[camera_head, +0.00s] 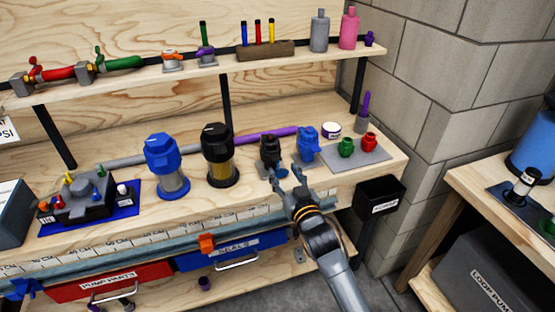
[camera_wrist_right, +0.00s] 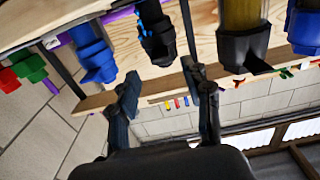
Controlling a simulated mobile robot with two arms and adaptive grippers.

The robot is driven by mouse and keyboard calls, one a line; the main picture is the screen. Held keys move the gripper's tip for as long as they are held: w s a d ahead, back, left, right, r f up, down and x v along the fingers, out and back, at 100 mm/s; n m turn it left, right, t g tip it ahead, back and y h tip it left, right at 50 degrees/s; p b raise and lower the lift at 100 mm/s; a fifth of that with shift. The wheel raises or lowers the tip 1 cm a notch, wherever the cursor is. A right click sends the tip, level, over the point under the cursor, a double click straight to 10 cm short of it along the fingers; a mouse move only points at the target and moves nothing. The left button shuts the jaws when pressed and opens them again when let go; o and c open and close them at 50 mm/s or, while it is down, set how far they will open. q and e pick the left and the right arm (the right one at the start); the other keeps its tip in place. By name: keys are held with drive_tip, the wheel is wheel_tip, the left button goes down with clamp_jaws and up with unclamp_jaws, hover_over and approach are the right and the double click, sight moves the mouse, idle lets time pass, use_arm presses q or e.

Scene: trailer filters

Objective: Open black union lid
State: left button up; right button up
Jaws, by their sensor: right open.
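The black union (camera_head: 269,150) stands upright on the workbench, between the black-capped yellow filter and a blue union. It also shows in the right wrist view (camera_wrist_right: 157,38), upside down at top centre. My right gripper (camera_head: 287,178) is open and empty, just in front of the black union near the bench's front edge. In the right wrist view its two fingers (camera_wrist_right: 160,76) point towards the black union, spread apart, with a gap to it. One finger partly overlaps the union's lower side in the head view. My left gripper is not in view.
The blue union (camera_head: 308,143) stands close to the right. The black-capped yellow filter (camera_head: 218,155) and blue filter (camera_head: 164,163) stand to the left. Green and red fittings (camera_head: 346,147) sit on a grey plate. A purple-ended pipe (camera_head: 265,134) lies behind. A black bin (camera_head: 380,197) hangs at the bench's right end.

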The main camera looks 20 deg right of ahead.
sight(277, 159)
drive_tip(key=w, duration=0.6)
drive_tip(key=shift+w+a, duration=0.15)
drive_tip(key=shift+w, duration=0.2)
clamp_jaws()
